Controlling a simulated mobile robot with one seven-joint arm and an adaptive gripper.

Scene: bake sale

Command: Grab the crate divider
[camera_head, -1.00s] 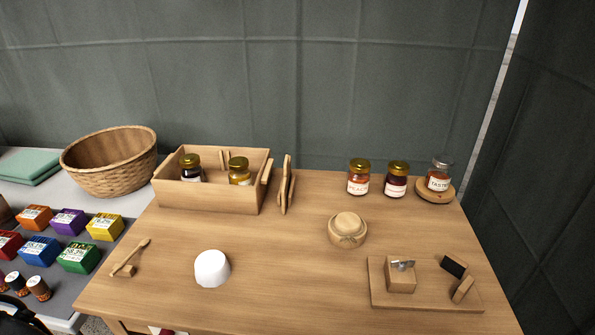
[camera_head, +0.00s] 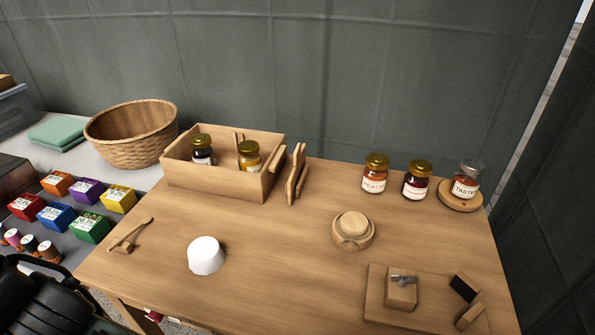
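A wooden crate (camera_head: 215,182) stands at the back left of the wooden table, with two gold-lidded jars in it. A thin upright wooden piece (camera_head: 297,172), which looks like the crate divider, stands on the table just right of the crate, apart from it. It is seen nearly edge-on. Smaller wooden slats also show inside the crate, partly hidden by the jars. A black part of my arm or gripper (camera_head: 45,300) shows at the lower left corner, far from the divider. No fingertips can be made out.
A peach jar (camera_head: 374,175), a dark jar (camera_head: 416,181) and a tasting jar (camera_head: 465,182) stand at the back right. The middle of the table is clear.

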